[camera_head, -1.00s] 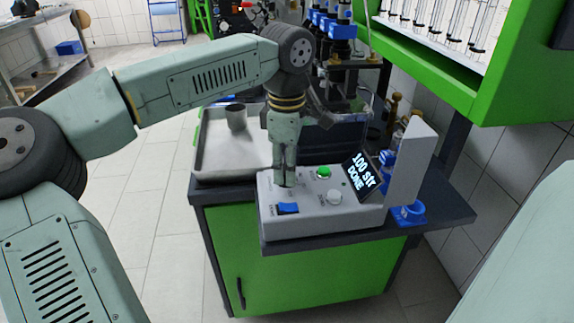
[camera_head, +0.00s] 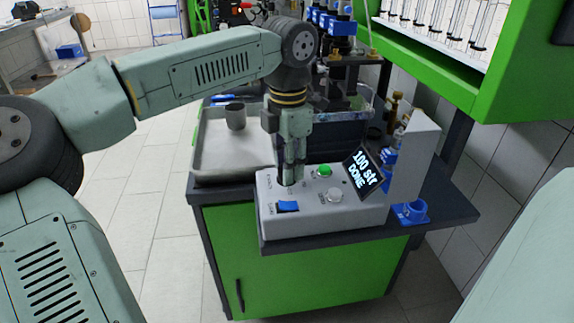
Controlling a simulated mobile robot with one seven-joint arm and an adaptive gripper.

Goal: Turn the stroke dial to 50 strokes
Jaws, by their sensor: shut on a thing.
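The grey control box (camera_head: 340,217) stands on the dark bench top. Its tilted screen (camera_head: 363,172) reads "100 str DONE". My gripper (camera_head: 290,181) points straight down at the box's left rear part, with its fingers shut on the stroke dial. The fingers hide the dial, so its pointer cannot be seen. Small labels around that spot are too small to read. A green button (camera_head: 324,171), a white round knob (camera_head: 335,195) and a blue rocker switch (camera_head: 288,206) are on the same top face, apart from my gripper.
A grey tray (camera_head: 228,170) with a dark cup (camera_head: 236,117) stands to the left. A white upright panel (camera_head: 412,165) and a blue holder (camera_head: 411,212) are at the right of the box. A green wall cabinet (camera_head: 505,75) hangs above right. Pump equipment stands behind.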

